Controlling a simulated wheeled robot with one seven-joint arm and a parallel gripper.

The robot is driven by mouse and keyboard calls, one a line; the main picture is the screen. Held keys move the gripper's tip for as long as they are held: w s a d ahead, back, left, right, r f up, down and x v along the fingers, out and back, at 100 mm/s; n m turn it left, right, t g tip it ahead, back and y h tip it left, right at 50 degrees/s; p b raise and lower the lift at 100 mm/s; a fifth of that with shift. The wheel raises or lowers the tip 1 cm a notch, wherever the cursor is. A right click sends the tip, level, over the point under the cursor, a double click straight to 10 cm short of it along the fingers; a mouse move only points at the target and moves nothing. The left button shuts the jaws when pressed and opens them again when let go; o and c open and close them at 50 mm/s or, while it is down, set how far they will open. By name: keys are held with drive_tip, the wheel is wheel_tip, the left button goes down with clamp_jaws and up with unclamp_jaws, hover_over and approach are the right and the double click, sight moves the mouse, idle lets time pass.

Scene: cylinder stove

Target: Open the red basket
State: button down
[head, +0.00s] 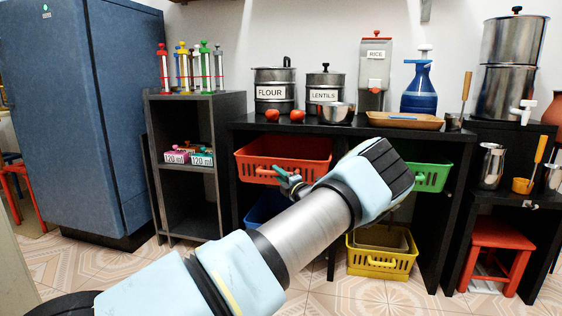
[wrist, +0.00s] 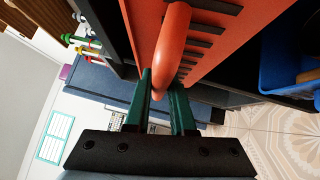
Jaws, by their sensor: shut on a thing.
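The red basket (head: 300,150) sits in the upper left compartment of the black shelf unit, its slotted front facing me. In the wrist view its slotted front (wrist: 148,25) fills the upper middle, with its rounded handle (wrist: 172,48) standing out from it. My gripper (head: 290,182) is at the basket's front, and its green fingers (wrist: 168,97) lie on either side of the handle, shut on it. In the head view my arm hides part of the area right of the handle.
A blue basket (head: 262,212) is below the red one, a green basket (head: 432,177) to the right and a yellow basket (head: 380,262) on the lower right. Flour and lentils pots, tomatoes and a tray (head: 404,121) stand on the shelf top. Tiled floor is free in front.

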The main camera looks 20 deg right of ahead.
drive_tip(key=s+a+p, duration=0.3)
drive_tip(key=s+p, duration=0.2)
drive_tip(key=s, duration=0.2)
drive_tip(key=s+a+p, duration=0.4)
drive_tip(key=s+p, duration=0.2)
drive_tip(key=s, duration=0.1)
drive_tip(key=shift+a+p, duration=0.3)
drive_tip(key=c, duration=0.8)
unclamp_jaws()
drive_tip(key=shift+o, duration=0.2)
drive_tip(key=p+v, duration=0.1)
drive_tip(key=v, duration=0.9)
drive_tip(key=shift+s, duration=0.35)
drive_tip(key=shift+d, duration=0.1)
